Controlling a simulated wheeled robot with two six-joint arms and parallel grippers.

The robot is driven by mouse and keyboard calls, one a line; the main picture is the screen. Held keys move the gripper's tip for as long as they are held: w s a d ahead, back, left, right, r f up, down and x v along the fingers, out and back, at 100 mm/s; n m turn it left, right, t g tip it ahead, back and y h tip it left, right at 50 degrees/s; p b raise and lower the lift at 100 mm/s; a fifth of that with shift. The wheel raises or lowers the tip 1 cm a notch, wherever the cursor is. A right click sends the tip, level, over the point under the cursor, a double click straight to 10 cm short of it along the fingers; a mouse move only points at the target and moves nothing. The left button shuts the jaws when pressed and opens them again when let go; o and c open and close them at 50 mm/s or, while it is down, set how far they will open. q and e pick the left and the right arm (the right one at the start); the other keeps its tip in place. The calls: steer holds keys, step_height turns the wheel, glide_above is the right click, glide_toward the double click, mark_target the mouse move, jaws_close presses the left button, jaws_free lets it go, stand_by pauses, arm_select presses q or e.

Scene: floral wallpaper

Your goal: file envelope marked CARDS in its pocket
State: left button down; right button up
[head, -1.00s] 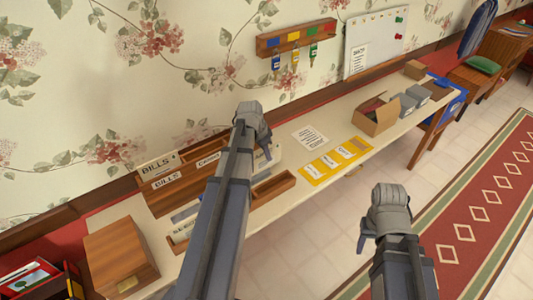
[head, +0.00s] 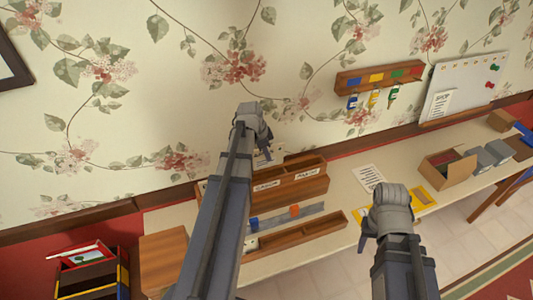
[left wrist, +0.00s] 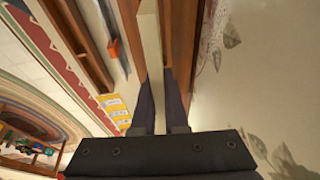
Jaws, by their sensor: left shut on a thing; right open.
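My left gripper (head: 264,146) is shut on a pale envelope (head: 270,156), mostly hidden behind the gripper and arm; its marking is not readable. In the left wrist view the envelope (left wrist: 150,60) shows edge-on as a pale strip between the fingers. The wooden pocket rack (head: 300,191) stands against the wall, just below and right of this gripper. Two labelled pockets show; the left label (head: 266,185) is too small to read surely. My arm hides the rack's left part. My right gripper (head: 385,222) is open and empty, in front of the table.
A low wooden tray (head: 310,233) lies before the rack. A wooden box (head: 163,258) stands to the left. A yellow mat (head: 422,196) is partly behind my right gripper. A cardboard box (head: 447,172) and grey bins stand further right. A key rack (head: 378,76) hangs above.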

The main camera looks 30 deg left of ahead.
arm_select(q)
steer(key=shift+f, duration=0.15)
steer(key=shift+f+b, duration=1.7)
steer(key=shift+b, duration=0.05)
steer(key=shift+f, duration=0.15)
steer(key=shift+f+b, duration=2.45)
steer(key=shift+b, duration=0.2)
steer(key=c, duration=0.9)
jaws_free()
steer(key=shift+o, duration=0.2)
steer(key=shift+r, duration=0.15)
steer(key=p+v, duration=0.7)
steer(key=shift+r+p, duration=0.3)
